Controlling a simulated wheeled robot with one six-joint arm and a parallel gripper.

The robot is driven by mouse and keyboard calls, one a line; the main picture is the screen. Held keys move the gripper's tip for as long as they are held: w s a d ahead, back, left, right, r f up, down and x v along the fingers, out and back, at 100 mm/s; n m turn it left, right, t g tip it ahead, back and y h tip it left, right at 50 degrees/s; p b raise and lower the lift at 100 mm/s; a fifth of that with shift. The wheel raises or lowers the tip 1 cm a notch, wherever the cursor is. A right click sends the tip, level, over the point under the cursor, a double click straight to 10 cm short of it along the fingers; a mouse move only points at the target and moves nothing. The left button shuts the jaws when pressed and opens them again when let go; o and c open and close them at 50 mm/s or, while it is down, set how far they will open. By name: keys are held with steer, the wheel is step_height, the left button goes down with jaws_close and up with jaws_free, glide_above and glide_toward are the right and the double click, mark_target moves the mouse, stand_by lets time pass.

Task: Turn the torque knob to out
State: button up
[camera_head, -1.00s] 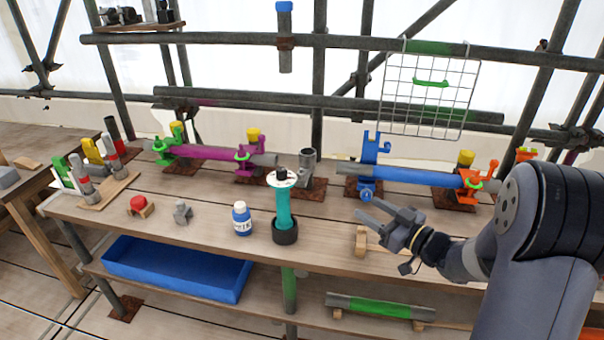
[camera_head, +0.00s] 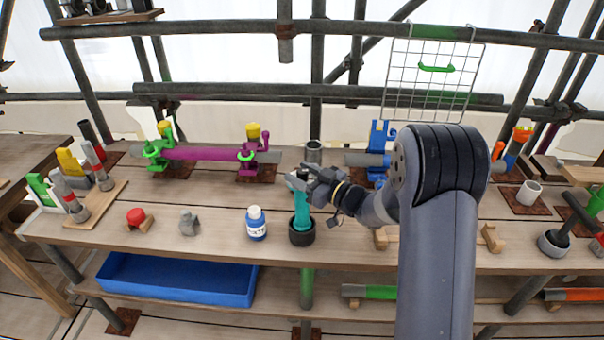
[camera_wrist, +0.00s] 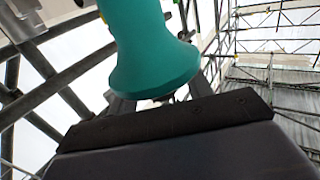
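The teal tool (camera_head: 302,212) stands upright in a black round base (camera_head: 302,232) near the bench's front edge. My gripper (camera_head: 300,180) is at the tool's top end and covers most of its white, dark-topped head, so the knob and its setting are hidden. In the wrist view, the teal flared body (camera_wrist: 155,55) fills the upper middle, in front of my fingers, which show apart on either side. I cannot tell whether the fingers touch or clamp the head.
A blue-and-white bottle (camera_head: 256,224) stands just left of the tool. A grey pipe socket (camera_head: 313,152) is close behind my gripper. Clamped pipes (camera_head: 205,153) lie at the back. A wooden block (camera_head: 381,238) sits to the right.

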steer(key=c, duration=0.9)
steer(key=shift+f+m+t+h+b, duration=0.15)
steer(key=shift+m+t+h+b, duration=0.2)
steer(key=shift+b, duration=0.35)
